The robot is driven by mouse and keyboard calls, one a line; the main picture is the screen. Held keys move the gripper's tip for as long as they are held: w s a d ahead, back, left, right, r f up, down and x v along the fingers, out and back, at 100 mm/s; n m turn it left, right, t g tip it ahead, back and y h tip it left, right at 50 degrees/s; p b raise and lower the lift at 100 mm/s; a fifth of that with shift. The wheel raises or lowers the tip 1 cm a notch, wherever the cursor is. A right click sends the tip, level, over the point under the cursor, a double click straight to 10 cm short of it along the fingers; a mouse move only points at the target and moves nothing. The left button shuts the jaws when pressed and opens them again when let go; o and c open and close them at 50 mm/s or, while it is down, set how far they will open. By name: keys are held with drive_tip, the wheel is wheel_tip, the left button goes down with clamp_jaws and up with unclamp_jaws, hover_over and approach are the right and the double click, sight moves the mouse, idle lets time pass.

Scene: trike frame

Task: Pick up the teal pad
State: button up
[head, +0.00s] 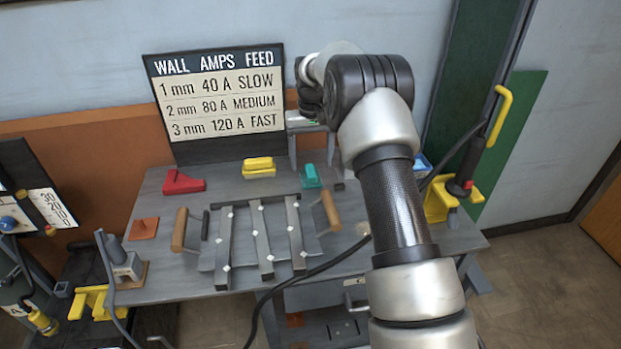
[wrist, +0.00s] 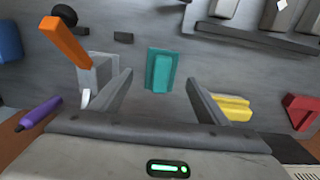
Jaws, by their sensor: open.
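The teal pad (head: 312,176) lies on the grey workbench (head: 185,262) near its back edge, right of a yellow piece. In the wrist view the teal pad (wrist: 160,70) sits just beyond the gap between my fingers, roughly centred. My gripper (wrist: 160,85) is open, with one finger on either side of that gap and nothing between them. In the head view my arm covers the right part of the bench, and my fingers are hard to make out there.
A yellow piece (head: 259,167) and a red piece (head: 183,181) lie left of the pad. Grey bars on a plate with wooden handles (head: 180,230) fill the bench middle. In the wrist view, an orange-handled tool (wrist: 66,42) and a purple marker (wrist: 40,113) are at left. A sign (head: 217,103) stands behind.

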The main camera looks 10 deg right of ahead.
sight(310, 170)
wheel_tip(310, 170, down, 5)
drive_tip(key=shift+w+a+r+b, duration=0.1)
drive_tip(key=shift+r+b, duration=0.1)
drive_tip(key=shift+b, duration=0.45)
drive_tip(key=c, duration=1.2)
wheel_tip(310, 170, up, 10)
drive_tip(key=p, duration=0.3)
drive_tip(key=shift+c, duration=0.2)
drive_tip(key=s+r, duration=0.3)
drive_tip(key=s, duration=1.8)
wheel_tip(310, 170, up, 11)
drive_tip(key=s+p, duration=0.2)
drive_tip(key=p, duration=1.9)
